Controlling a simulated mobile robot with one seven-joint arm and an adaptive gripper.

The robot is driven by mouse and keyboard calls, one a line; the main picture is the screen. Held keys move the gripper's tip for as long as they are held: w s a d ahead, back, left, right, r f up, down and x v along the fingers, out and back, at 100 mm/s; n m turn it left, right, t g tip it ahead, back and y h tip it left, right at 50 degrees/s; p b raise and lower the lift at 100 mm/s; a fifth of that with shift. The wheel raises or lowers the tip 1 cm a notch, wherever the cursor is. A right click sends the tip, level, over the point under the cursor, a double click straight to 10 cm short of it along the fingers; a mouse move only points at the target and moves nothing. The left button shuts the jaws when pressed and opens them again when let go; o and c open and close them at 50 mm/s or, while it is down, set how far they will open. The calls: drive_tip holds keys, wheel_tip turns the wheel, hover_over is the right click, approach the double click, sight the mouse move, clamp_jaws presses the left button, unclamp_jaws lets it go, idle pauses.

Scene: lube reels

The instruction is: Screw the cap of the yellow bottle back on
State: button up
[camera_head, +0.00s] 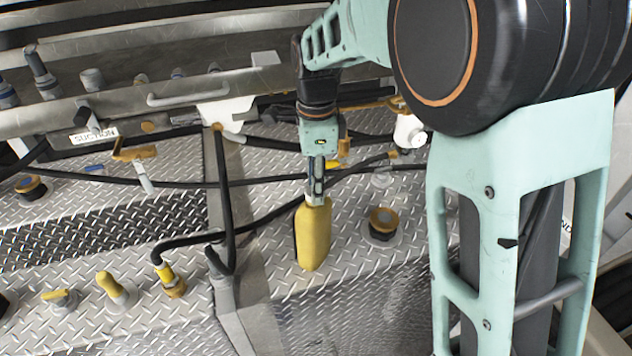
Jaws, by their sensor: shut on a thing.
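The yellow bottle (313,238) stands about upright on the diamond-plate deck, right of the picture's middle line of hoses. My gripper (317,197) points down from above and sits right at the bottle's top. Its fingers are shut at the bottle's neck, on what looks to be the cap. The cap is mostly hidden by the fingers; only a small pale patch shows below them. I cannot tell whether the cap is seated on the threads.
A black fitting with an orange-yellow top (383,223) stands close right of the bottle. Black hoses (250,225) cross the deck to the left and behind. Yellow-handled valves (112,287) stand front left. A metal rail with a SUCTION label (93,135) runs along the back.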

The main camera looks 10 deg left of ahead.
idle(0.3)
drive_tip(key=m+p, duration=0.1)
drive_tip(key=m, duration=0.2)
drive_tip(key=shift+s+m, duration=0.15)
drive_tip(key=shift+m, duration=0.95)
drive_tip(key=shift+m+p, duration=0.65)
drive_tip(key=shift+m, duration=0.65)
drive_tip(key=o, duration=0.8)
drive_tip(key=shift+o, duration=0.3)
drive_tip(key=shift+o, duration=1.3)
